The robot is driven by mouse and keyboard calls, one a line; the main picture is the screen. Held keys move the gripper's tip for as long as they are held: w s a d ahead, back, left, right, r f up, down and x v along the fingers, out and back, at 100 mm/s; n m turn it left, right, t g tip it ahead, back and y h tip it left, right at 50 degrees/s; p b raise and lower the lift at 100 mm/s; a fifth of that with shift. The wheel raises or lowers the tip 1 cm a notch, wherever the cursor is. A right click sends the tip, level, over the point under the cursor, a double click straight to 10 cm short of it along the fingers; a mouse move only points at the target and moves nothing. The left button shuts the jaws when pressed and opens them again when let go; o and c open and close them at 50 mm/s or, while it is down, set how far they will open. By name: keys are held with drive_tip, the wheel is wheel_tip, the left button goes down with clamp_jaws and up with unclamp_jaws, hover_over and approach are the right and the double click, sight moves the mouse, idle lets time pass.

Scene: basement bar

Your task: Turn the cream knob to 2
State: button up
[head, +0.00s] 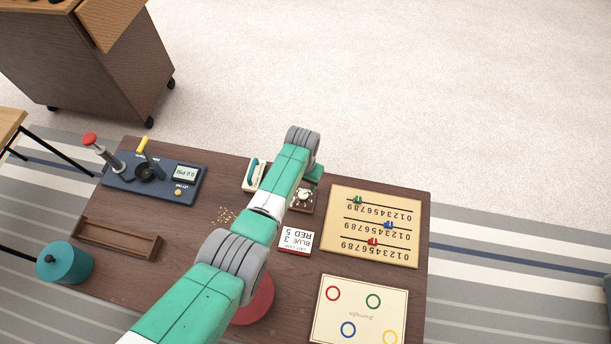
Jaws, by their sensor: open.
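The cream knob (304,194) sits on a small dark brown panel (313,208) with pale marks, near the middle of the table's far side. My arm passes over the panel's left part and hides some of it. The marks are too small to read, so I cannot tell which number the knob points to. My gripper (314,177) is just beyond the knob in the picture, below the grey wrist joint. It is open, with its fingertips mostly hidden. I see no clear contact with the knob.
A cream device with a teal handle (254,174) stands left of the panel. A number board with coloured sliders (374,227) lies right. A "BLUE 3 RED 5" card (296,239) lies nearer. A blue gauge unit (187,175) and teal canister (65,262) are left.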

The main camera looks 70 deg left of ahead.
sight(303, 194)
wheel_tip(303, 194, down, 8)
drive_tip(key=b, duration=0.5)
drive_tip(key=shift+r, duration=0.15)
drive_tip(key=shift+r, duration=0.1)
drive_tip(key=shift+c, duration=0.2)
drive_tip(key=c, duration=0.9)
